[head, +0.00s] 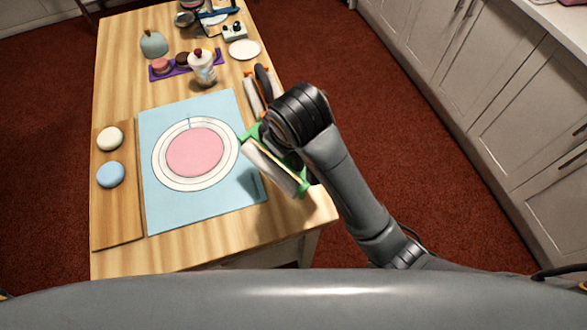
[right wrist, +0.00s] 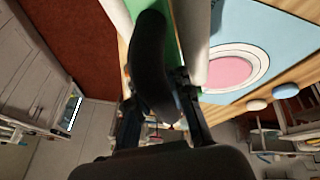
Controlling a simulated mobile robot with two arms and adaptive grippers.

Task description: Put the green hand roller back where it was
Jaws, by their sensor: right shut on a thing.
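The green hand roller has a green frame (head: 297,181) and a pale roller (head: 268,166). It is at the right edge of the blue mat (head: 158,212), slanting down to the right. In the right wrist view its green frame (right wrist: 165,18), pale roller and black handle show. My right gripper (right wrist: 158,95) is shut on the black handle; my wrist hides most of this grip in the head view. Whether the roller touches the table cannot be told. My left gripper is in neither view.
An orange-framed roller (head: 251,98) lies just beyond, by the table's right edge. A white turntable ring with a pink disc (head: 194,153) is on the mat. A wooden board (head: 117,215) with two round pieces lies left. Several items stand at the far end.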

